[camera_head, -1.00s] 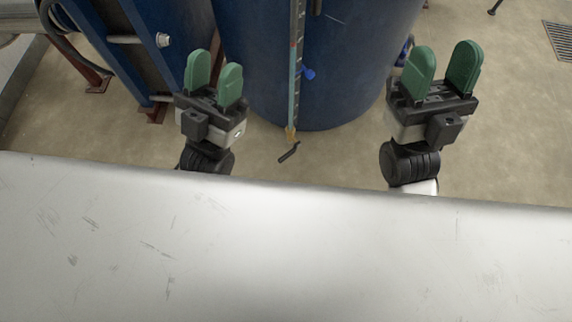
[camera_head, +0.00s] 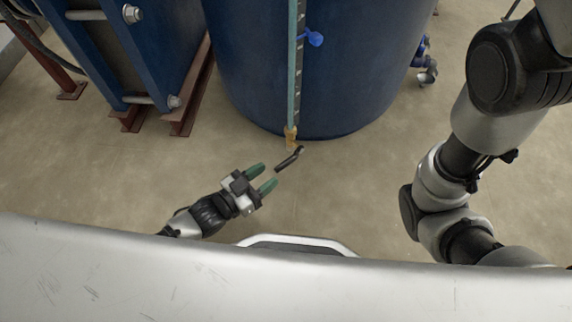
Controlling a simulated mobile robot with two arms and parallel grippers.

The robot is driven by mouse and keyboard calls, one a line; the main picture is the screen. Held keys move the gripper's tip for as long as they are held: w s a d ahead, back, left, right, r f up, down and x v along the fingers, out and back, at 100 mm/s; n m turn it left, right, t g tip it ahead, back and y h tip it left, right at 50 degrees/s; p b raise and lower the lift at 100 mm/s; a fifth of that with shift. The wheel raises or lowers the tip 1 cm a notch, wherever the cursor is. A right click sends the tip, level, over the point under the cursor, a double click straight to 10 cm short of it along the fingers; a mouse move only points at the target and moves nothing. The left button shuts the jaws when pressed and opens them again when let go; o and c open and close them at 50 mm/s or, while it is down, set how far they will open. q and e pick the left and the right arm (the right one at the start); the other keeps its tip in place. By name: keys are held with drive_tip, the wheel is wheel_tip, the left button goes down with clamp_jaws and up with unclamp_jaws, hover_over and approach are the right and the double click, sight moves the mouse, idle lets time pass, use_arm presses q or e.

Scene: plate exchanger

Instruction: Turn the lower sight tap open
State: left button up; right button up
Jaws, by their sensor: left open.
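The lower sight tap (camera_head: 291,138) is a brass fitting at the bottom of the sight glass (camera_head: 293,75), low on the front of the blue tank (camera_head: 245,65). Its dark lever (camera_head: 290,159) slants down and to the left from the tap. My left gripper (camera_head: 268,175) has green fingers and is open. It is just left of and below the lever's free end, with its fingers pointing at it. I cannot tell whether they touch. My right arm comes up along the right side of the view, and its gripper is out of the picture.
A blue handle (camera_head: 314,39) sticks out higher on the sight glass. A blue framed unit on red-brown feet (camera_head: 188,110) stands at the left. A small blue and grey fitting (camera_head: 427,70) is at the tank's right. The floor around the lever is clear.

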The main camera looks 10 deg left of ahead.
sight(295, 156)
use_arm(q)
drive_tip(key=b+x, duration=0.3)
drive_tip(key=x, duration=0.3)
drive_tip(key=shift+f, duration=0.2)
drive_tip(key=shift+w+d+r, duration=0.15)
drive_tip(key=shift+w+d, duration=0.25)
clamp_jaws()
